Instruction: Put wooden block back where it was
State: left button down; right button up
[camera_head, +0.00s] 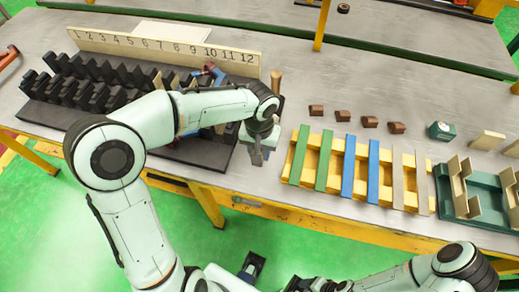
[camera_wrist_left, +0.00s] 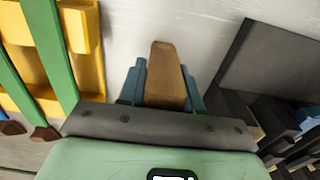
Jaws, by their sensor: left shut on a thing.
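My left gripper (camera_head: 258,155) is above the table's front edge, between the black slotted stand and the yellow rack. In the left wrist view, the left gripper (camera_wrist_left: 162,88) has blue fingers shut on a tapered wooden block (camera_wrist_left: 168,75), with one finger on each side of it. The held block cannot be made out in the head view, where the gripper and wrist cover it. My right arm shows at the lower right, but its gripper is not in view.
A black slotted stand (camera_head: 45,112) and numbered board (camera_head: 160,50) are left. An upright wooden piece (camera_head: 276,82) stands beyond my wrist. The yellow rack (camera_head: 335,160) with coloured strips is right, with brown blocks (camera_head: 369,122) behind it and a green fixture (camera_head: 470,205) beyond.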

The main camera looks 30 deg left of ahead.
pick_arm(q)
jog(key=c, duration=0.8)
grip_release()
jog(key=shift+f, duration=0.1)
jog(key=shift+r, duration=0.2)
notch_tip(320, 180, up, 12)
jog(key=shift+p, duration=0.9)
jog(key=shift+f, duration=0.1)
